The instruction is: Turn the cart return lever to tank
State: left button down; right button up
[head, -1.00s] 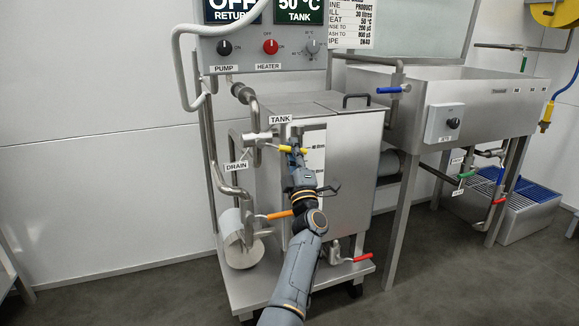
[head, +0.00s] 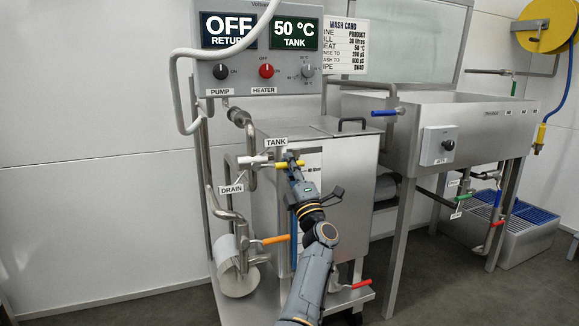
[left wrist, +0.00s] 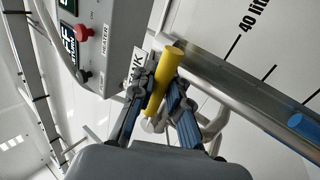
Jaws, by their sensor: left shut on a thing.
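The cart return lever is a yellow handle (head: 296,163) beside the TANK label (head: 276,142) and above the DRAIN label (head: 231,189). It points roughly to the right in the head view. In the left wrist view the yellow handle (left wrist: 164,80) lies between the two fingers. My left gripper (head: 292,164) is shut on the yellow lever; its fingers also show in the left wrist view (left wrist: 160,95). The fingers hide part of the lever in the head view. My right gripper is not in view.
The steel tank (head: 349,190) stands right behind the lever. An orange lever (head: 276,239) and a red lever (head: 361,284) sit lower on the cart. The control panel (head: 262,75) is above, with a pale hose (head: 175,80) at its left. A sink (head: 460,120) stands at the right.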

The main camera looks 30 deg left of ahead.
pick_arm(q)
jog(key=c, duration=1.3)
grip_release()
jog(key=shift+d, duration=0.15)
